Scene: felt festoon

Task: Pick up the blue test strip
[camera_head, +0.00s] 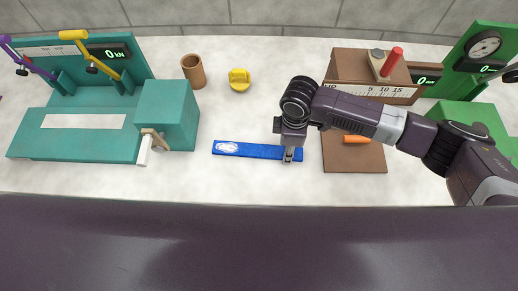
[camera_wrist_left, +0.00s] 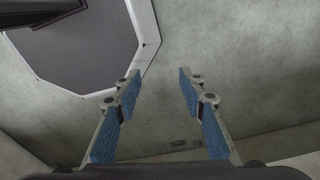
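The blue test strip (camera_head: 250,150) lies lengthwise across the middle of the pale table in the head view, with a whitish patch near its left end. My right gripper (camera_head: 289,155) points down at the strip's right end, and a grey finger shows against the strip's near edge. The other finger is hidden, so I cannot tell whether it grips the strip. My left gripper (camera_wrist_left: 155,85) shows only in the left wrist view. Its blue-padded fingers are wide apart with nothing between them.
A teal machine (camera_head: 85,135) with a lever stands at left, and a green one (camera_head: 470,115) at right, partly behind my right arm. A brown cup (camera_head: 194,71) and a yellow knob-like piece (camera_head: 239,79) stand behind the strip. A brown board (camera_head: 350,160) lies right of it.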

